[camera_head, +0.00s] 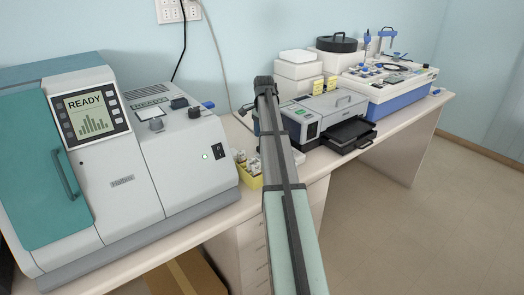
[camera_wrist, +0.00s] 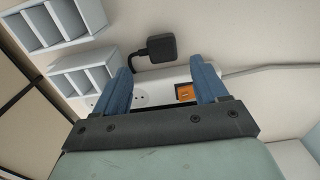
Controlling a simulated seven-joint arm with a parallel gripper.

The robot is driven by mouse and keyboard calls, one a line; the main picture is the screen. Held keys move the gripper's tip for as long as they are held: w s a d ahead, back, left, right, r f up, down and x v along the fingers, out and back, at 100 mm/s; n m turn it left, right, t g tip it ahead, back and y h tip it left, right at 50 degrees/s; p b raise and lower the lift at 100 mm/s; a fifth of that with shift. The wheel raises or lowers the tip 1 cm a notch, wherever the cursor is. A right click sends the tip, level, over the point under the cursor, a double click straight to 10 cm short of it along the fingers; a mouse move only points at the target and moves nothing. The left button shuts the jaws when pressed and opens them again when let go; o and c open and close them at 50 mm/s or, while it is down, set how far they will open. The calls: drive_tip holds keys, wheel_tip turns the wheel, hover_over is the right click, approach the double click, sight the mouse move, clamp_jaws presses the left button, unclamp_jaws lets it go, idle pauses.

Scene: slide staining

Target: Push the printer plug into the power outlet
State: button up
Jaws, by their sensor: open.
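In the wrist view, a black, blocky plug (camera_wrist: 162,47) with a short dark cable end lies just beyond my fingertips, apart from the white power strip. The strip (camera_wrist: 155,98) shows round sockets and an orange switch (camera_wrist: 185,92), and runs across behind my fingers. My gripper (camera_wrist: 160,67) is open, its two blue fingers spread on either side of the strip's middle, with nothing between them held. In the head view my arm hides the plug and strip. The printer (camera_head: 325,115) stands right of my arm on the bench. Whether this plug is the printer's cannot be told.
A large analyser (camera_head: 120,160) with a READY screen stands left of my arm. A yellow box (camera_head: 250,178) of small items sits close beside the arm. A wall outlet (camera_head: 178,10) has a black cord. White drawer-like units (camera_wrist: 85,72) show at the wrist view's left.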

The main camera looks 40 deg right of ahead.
drive_tip(key=shift+f, duration=0.1)
drive_tip(key=shift+w+a+f, duration=0.1)
drive_tip(key=shift+a+f, duration=0.05)
drive_tip(key=shift+f, duration=1.1)
drive_tip(key=shift+w+a+f, duration=0.1)
drive_tip(key=shift+f, duration=1.15)
drive_tip(key=c, duration=1.1)
